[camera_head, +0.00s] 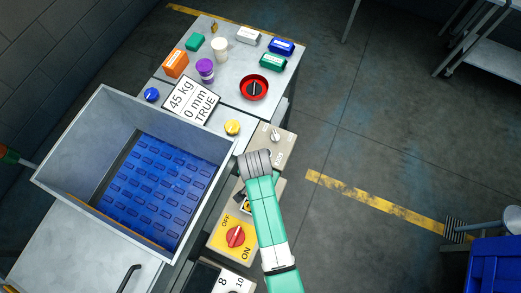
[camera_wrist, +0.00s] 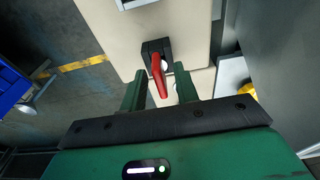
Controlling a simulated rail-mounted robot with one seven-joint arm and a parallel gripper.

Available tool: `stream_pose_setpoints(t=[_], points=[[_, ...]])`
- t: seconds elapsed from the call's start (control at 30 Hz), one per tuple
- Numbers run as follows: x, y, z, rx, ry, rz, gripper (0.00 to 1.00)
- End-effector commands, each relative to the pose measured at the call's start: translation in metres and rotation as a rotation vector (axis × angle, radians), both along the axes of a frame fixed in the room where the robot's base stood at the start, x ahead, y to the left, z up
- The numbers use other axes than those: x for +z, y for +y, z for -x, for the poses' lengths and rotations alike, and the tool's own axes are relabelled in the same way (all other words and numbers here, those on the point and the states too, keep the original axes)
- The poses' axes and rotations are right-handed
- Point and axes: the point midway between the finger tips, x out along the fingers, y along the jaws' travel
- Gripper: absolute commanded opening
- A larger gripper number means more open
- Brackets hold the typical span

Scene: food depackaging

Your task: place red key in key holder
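The red key (camera_wrist: 159,77) shows in the wrist view, at a black holder block (camera_wrist: 153,47) on the face of a beige box (camera_wrist: 110,35). Its upper end meets or overlaps the block; I cannot tell how deep it sits. My gripper (camera_wrist: 159,86) is open, with its two green fingers on either side of the key and gaps visible beside it. In the head view my gripper (camera_head: 257,165) is over the beige boxes at the right side of the workstation. My arm hides the key and holder there.
A yellow panel with a red rotary switch (camera_head: 236,236) lies left of my arm. A beige box with a silver knob (camera_head: 275,134) and a yellow button (camera_head: 232,127) are just beyond my gripper. A metal bin (camera_head: 70,157) with a blue floor is at left. Open floor lies right.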

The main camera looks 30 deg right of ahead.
Motion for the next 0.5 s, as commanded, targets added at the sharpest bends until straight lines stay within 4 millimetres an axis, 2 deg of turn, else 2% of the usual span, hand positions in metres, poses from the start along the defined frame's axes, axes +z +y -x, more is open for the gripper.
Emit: stream_pose_setpoints(t=[0.1, 0.2, 0.5], points=[[0.001, 0.0, 0.0, 0.0, 0.0, 0.0, 0.3], [0.011, 0.001, 0.0, 0.0, -0.003, 0.0, 0.3], [0.084, 0.009, 0.006, 0.0, -0.004, 0.001, 0.3]])
